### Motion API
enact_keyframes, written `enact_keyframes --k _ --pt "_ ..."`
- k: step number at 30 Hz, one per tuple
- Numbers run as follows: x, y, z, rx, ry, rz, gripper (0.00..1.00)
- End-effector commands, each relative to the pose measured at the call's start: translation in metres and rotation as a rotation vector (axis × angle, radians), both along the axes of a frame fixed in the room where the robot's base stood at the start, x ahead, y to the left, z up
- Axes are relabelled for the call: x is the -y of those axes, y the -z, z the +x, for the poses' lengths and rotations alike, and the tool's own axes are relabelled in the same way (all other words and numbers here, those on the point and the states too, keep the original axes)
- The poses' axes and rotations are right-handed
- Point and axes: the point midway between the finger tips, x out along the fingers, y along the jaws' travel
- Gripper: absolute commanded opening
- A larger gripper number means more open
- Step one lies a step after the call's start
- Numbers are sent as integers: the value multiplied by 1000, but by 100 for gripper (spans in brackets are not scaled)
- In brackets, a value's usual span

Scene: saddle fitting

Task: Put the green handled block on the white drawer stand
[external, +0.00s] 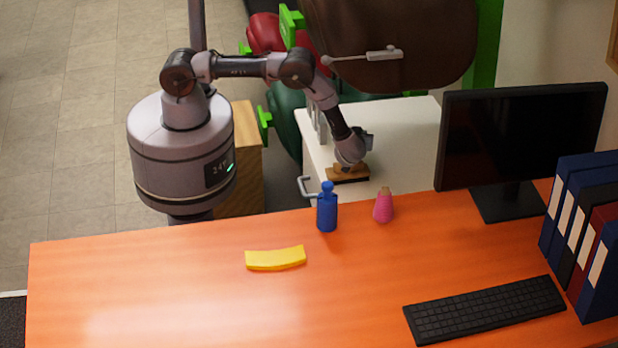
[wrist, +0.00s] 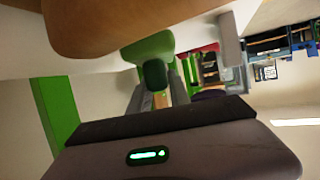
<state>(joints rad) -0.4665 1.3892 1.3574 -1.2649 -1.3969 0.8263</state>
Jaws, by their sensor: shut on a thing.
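The green handled block is a brown block (external: 348,174) in the external view. In the wrist view its brown body (wrist: 130,22) fills the upper left and its green handle (wrist: 150,46) has a dark end. My gripper (external: 347,166) points down over the block and hides the handle in the external view. The gripper's grey fingers (wrist: 155,85) are shut on the handle. The white drawer stand (external: 405,135) stands behind the desk, with a grey pull handle at its front. The block is over the stand's front part; I cannot tell whether it touches the top.
The orange desk (external: 180,270) in front carries a blue bottle (external: 327,210), a pink flask (external: 383,206), a yellow curved piece (external: 275,258), a monitor (external: 520,130), a keyboard and binders. A large brown saddle (external: 400,45) hangs close behind the arm. The stand's right side is clear.

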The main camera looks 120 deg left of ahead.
Motion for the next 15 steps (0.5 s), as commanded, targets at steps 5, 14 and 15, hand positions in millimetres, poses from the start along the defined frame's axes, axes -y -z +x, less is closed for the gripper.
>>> enact_keyframes --k 5,14,15 --pt "-16 4 15 3 -1 1 0" --pt "-16 36 14 0 0 0 0" --pt "-16 36 14 0 0 0 0"
